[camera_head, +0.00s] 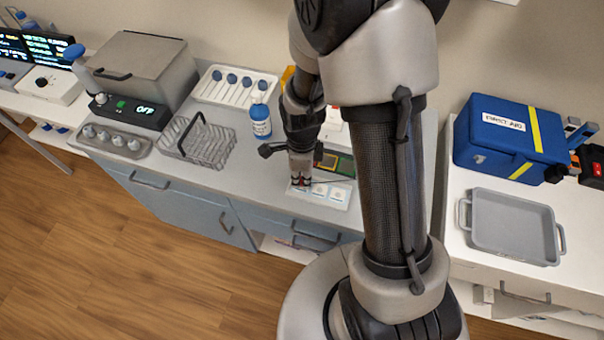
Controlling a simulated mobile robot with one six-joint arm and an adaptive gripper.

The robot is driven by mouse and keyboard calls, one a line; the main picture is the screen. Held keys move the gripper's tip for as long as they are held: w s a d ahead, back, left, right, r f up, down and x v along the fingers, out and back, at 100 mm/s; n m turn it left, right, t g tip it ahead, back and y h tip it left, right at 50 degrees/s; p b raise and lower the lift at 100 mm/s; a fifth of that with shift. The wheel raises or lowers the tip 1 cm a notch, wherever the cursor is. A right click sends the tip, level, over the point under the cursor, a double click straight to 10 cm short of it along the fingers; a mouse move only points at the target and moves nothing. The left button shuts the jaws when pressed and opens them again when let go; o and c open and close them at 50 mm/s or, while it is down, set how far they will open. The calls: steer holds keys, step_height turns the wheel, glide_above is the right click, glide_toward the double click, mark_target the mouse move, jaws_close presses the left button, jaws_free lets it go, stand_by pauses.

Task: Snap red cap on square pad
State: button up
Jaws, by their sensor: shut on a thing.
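My gripper (300,180) points down over the left end of a white board (341,203) on the counter. It is shut on a small red thing, likely the red cap (301,181), of which only a little shows between the fingertips. The board carries a row of small pale pads; a middle pad (320,189) and a right pad (337,193) show. The pad under my gripper is mostly hidden. Pad shapes are too small to tell, so I cannot say which is square. I cannot tell whether the cap touches the board.
A green board (345,164) lies just behind the white board, close to my arm. A blue-labelled bottle (260,118), a wire rack (196,142) and a swab tray (236,84) stand to the left. A grey tray (509,226) and first-aid box (509,139) are at right.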

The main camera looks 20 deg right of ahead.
steer(key=shift+f+b, duration=0.5)
steer(key=shift+f, duration=0.1)
stand_by(0.8)
